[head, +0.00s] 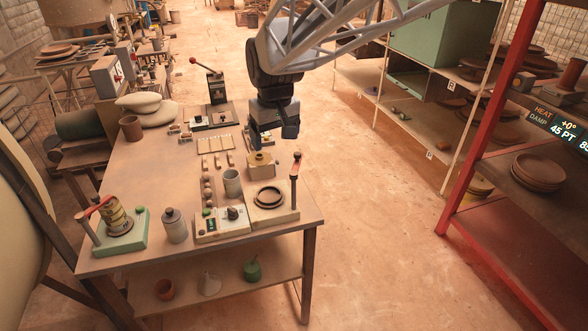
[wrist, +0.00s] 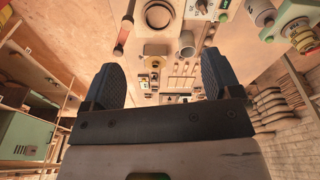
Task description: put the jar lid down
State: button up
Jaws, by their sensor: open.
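My gripper (head: 272,135) hangs above the right side of the worktable (head: 150,190), fingers apart and nothing seen between them. In the wrist view its two dark fingers (wrist: 160,66) stand wide apart. A brass-coloured block with a small round top (head: 261,164) stands on the table just below it; it shows between the fingers in the wrist view (wrist: 154,63). A grey jar (head: 174,230) stands upright at the table's front, with a darker lid-like top (head: 170,214) on it. I see no loose piece that is clearly the jar lid.
A green-based press (head: 118,235) is at front left. Bare tabletop lies left of centre. A red rack (head: 491,115) stands to the right.

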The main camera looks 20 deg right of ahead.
jog(key=s+d+f+m, duration=0.1)
jog(key=s, duration=1.1)
jog(key=s+d+f+m+t, duration=0.1)
jog(key=s+d, duration=0.1)
jog(key=s, duration=1.1)
jog(key=shift+s+d+m, duration=0.15)
jog(key=shift+s+m, duration=0.15)
jog(key=shift+f, duration=0.1)
